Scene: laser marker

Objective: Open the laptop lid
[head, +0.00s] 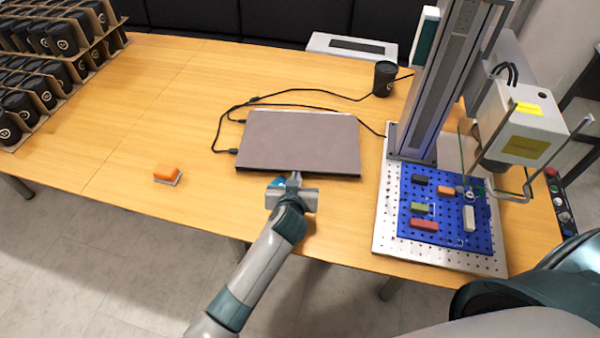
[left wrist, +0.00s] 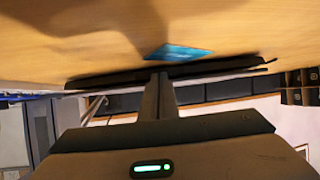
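The laptop (head: 300,143) lies flat and closed on the wooden table, its dark grey-brown lid facing up. In the left wrist view the laptop shows as a thin dark slab (left wrist: 110,79), seen nearly edge-on. My left gripper (head: 295,177) is at the middle of the laptop's front edge. Its fingers look together, showing as one narrow post in the left wrist view (left wrist: 160,82), with nothing seen between them. I cannot tell whether the tips touch the lid. A small blue patch (left wrist: 178,52) shows on the table surface near the tips. My right gripper is not in view.
Black cables (head: 285,103) run behind and beside the laptop. A black cup (head: 384,78) stands behind it. A laser marker (head: 520,125) with a blue pegboard (head: 440,235) stands at right. An orange block (head: 167,172) lies left. Cup racks (head: 60,60) fill the far left.

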